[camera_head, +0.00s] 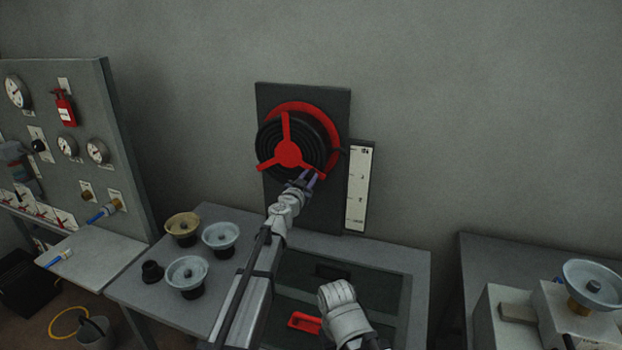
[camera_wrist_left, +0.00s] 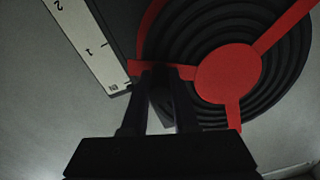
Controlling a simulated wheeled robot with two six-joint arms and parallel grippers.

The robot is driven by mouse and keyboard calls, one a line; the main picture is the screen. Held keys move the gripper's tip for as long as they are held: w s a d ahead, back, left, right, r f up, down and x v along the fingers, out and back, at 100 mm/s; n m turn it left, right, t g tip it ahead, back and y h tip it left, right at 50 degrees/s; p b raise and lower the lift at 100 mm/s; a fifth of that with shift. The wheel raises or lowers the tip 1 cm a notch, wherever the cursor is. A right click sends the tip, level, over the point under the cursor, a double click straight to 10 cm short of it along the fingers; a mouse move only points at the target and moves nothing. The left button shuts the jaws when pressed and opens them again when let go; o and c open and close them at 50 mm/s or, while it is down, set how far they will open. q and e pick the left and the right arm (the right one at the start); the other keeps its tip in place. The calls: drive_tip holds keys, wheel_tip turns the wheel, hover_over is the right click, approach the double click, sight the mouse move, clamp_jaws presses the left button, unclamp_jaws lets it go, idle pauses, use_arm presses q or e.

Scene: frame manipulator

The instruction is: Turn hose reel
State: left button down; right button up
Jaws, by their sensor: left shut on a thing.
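The hose reel (camera_head: 288,152) is mounted on a dark panel on the wall, with a black coiled hose and a red three-spoke front. Its red hub (camera_wrist_left: 226,74) also shows in the left wrist view. One spoke points up, one to the lower left and one to the lower right. My left gripper (camera_head: 305,181) is at the reel's lower right, shut on the outer part of the lower-right spoke. In the left wrist view its two dark fingers (camera_wrist_left: 166,72) straddle that red spoke (camera_wrist_left: 135,68). The fingertips partly hide the spoke. My right gripper's fingers do not show.
A white numbered scale (camera_head: 358,188) stands right of the reel. Below is a grey table (camera_head: 160,285) with several round handwheels (camera_head: 220,235) and a red handle (camera_head: 304,322) in a recess. A gauge panel (camera_head: 90,170) stands left. Another bench is at the right.

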use_arm(q)
drive_tip(key=shift+w+a+f+m+b, duration=0.1)
drive_tip(key=shift+a+f+m+b, duration=0.25)
drive_tip(key=shift+f+m, duration=0.3)
drive_tip(key=shift+r, duration=0.1)
drive_tip(key=c, duration=0.7)
unclamp_jaws()
drive_tip(key=v, duration=0.7)
drive_tip(key=shift+s, duration=0.4)
